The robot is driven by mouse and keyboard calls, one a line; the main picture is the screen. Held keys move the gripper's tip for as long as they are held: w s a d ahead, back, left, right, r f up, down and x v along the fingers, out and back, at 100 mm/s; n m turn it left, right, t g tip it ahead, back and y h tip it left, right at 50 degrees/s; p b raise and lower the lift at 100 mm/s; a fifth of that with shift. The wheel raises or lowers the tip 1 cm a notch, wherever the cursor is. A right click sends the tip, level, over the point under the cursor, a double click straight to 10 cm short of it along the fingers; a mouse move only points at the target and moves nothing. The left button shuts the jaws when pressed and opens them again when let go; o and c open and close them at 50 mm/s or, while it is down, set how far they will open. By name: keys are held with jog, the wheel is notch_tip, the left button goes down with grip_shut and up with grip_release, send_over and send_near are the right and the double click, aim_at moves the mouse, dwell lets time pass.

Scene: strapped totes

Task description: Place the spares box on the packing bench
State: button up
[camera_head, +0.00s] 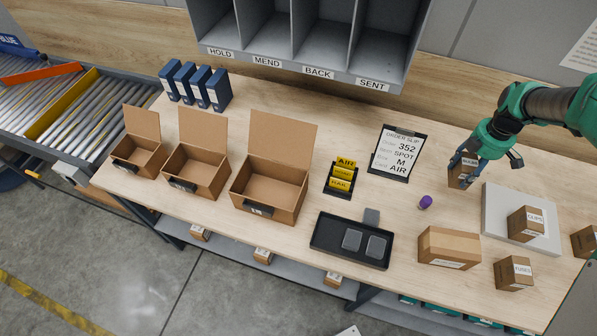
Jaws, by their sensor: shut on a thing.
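My gripper (466,166) is at the right, shut on a small brown box (462,178) with a white label that seems to read BULBS. The held box is at the back left of a pale grey platform (497,225); I cannot tell whether it touches anything below. The packing bench (300,118) is a long light-wood top. I can read no label saying spares. A larger closed brown carton (449,247) stands on the bench, its label too small to read.
A box labelled CUPS (525,223) stands on the platform. A box labelled TUBES (513,273) and another brown box (585,242) stand nearby. A purple object (425,202), black tray (350,240), order slip stand (396,153) and open cartons (270,180) occupy the bench further left.

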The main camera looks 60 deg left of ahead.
jog(key=s+a+p, duration=0.1)
jog(key=s+a, duration=0.2)
jog(key=s, duration=0.4)
jog(key=s+a+p, duration=0.1)
jog(key=s+a, duration=0.3)
jog(key=s, duration=0.4)
jog(key=s+a+m+p, duration=0.1)
jog(key=s+a, duration=0.2)
jog(key=s, duration=0.4)
jog(key=shift+s+a+r, duration=0.15)
jog(key=shift+s+a, duration=0.05)
jog(key=shift+a, duration=0.15)
notch_tip(320, 180, down, 6)
jog(key=shift+f, duration=2)
jog(key=shift+f, duration=0.1)
